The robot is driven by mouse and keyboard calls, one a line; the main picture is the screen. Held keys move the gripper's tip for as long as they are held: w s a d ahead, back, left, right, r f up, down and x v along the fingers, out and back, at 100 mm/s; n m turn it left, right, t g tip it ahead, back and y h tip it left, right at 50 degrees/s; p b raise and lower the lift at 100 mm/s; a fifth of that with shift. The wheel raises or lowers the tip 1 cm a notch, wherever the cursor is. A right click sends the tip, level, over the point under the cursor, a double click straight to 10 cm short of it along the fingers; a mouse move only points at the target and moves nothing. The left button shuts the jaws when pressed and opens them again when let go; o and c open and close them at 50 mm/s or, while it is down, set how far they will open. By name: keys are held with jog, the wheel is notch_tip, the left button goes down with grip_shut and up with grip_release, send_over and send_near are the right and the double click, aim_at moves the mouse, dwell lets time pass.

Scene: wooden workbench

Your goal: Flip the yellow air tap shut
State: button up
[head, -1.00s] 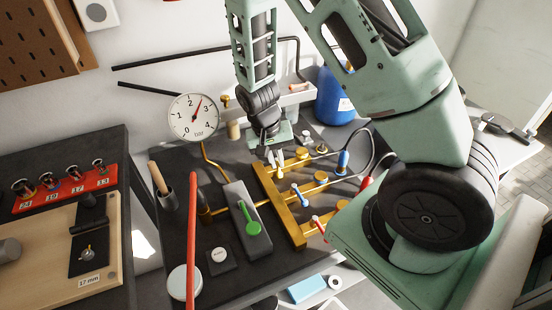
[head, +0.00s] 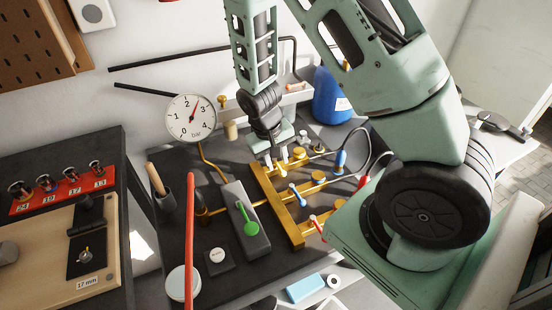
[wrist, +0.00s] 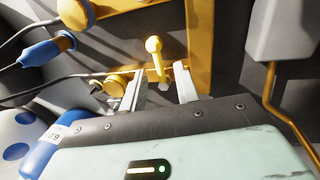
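The yellow air tap shows in the wrist view as a round-ended yellow lever (wrist: 154,46) on the brass manifold. My gripper (wrist: 162,84) is open, with one finger on each side of the line of this lever. The lever's knob lies beyond the fingertips, and I cannot tell whether a finger touches it. In the head view my gripper (head: 276,159) points down at the far end of the brass manifold (head: 280,208), where the fingers largely hide the yellow tap.
A blue-handled tap (head: 295,189) and a red-handled tap (head: 314,221) sit nearer on the manifold. A green lever (head: 250,228) is on a grey block to the left. The pressure gauge (head: 190,118) stands behind it. Hoses and a blue canister (head: 332,98) are at the right.

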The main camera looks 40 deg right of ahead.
jog(key=shift+r, duration=0.1)
jog(key=a+r, duration=0.3)
jog(key=r, duration=1.4)
jog(key=shift+w+a+b, duration=0.15)
jog(key=shift+w+b, duration=0.15)
jog(key=shift+w, duration=0.15)
jog(key=shift+f, duration=0.1)
